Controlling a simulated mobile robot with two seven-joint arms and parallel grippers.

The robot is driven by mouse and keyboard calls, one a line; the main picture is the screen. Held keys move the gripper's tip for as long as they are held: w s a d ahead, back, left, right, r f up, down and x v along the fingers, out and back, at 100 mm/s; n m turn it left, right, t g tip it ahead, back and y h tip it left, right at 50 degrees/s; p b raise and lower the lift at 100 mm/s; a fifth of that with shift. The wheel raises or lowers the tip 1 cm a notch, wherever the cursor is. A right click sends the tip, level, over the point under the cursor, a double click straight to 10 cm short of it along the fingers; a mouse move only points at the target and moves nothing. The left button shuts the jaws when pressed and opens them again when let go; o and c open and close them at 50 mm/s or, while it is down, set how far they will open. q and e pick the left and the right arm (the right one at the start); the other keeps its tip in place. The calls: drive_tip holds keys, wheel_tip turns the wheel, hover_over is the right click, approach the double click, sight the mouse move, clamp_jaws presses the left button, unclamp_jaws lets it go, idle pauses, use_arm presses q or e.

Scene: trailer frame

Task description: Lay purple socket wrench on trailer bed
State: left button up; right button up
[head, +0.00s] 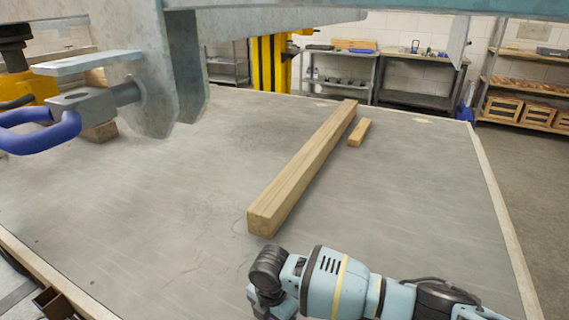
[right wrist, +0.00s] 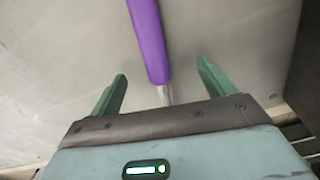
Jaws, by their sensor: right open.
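The purple socket wrench (right wrist: 149,40) shows in the right wrist view, with a purple handle and a short metal shaft at its near end. It runs between the two green fingers of my right gripper (right wrist: 162,70), which are open with a gap on each side of it. A pale grey surface lies behind the wrench; I cannot tell whether the wrench touches it. In the head view the broad grey trailer bed (head: 390,195) has pale wooden edges. My right arm comes in at the lower right there, its fingers out of sight. My left gripper is not in view.
A long wooden beam (head: 303,172) lies across the bed, with a short wood block (head: 359,132) beside its far end. A grey metal hitch with a blue loop (head: 40,131) juts in at upper left. The right part of the bed is clear.

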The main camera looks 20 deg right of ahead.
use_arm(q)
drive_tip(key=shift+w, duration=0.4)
use_arm(e)
drive_tip(key=shift+f, duration=0.1)
drive_tip(key=o, duration=0.4)
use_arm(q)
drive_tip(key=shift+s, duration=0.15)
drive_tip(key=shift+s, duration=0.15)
use_arm(e)
drive_tip(key=r, duration=0.3)
drive_tip(key=r+p, duration=0.1)
drive_tip(key=r, duration=0.3)
drive_tip(key=shift+s+a+r, duration=0.1)
drive_tip(key=shift+s+r, duration=0.1)
drive_tip(key=shift+r, duration=0.4)
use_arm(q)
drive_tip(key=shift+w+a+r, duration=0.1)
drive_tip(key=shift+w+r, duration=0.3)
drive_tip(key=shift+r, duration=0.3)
use_arm(e)
drive_tip(key=shift+s, duration=0.2)
